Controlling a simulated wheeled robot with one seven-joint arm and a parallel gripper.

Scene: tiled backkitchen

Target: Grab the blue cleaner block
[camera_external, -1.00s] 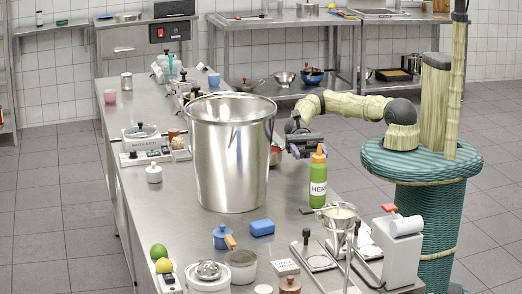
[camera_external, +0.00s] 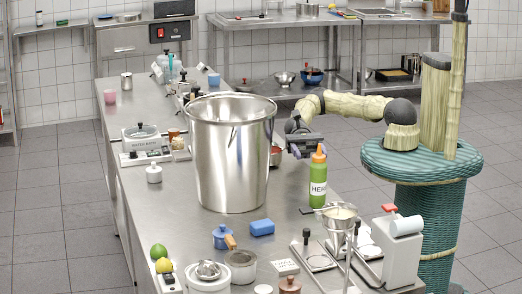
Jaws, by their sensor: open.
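The blue cleaner block (camera_external: 262,228) lies flat on the steel counter (camera_external: 300,211), in front of the big steel pot and to the right of a small blue lidded pot. My gripper (camera_external: 300,150) is above the counter to the right of the big pot, behind the green bottle. It is well apart from the block, toward the back right of it. My gripper is open; its fingers are small and partly hidden in this view, and I see nothing held in it.
A blue lidded pot (camera_external: 222,238), a grey pot (camera_external: 241,266) and a funnel stand (camera_external: 338,220) are near the block. Bare counter lies just right of the block.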

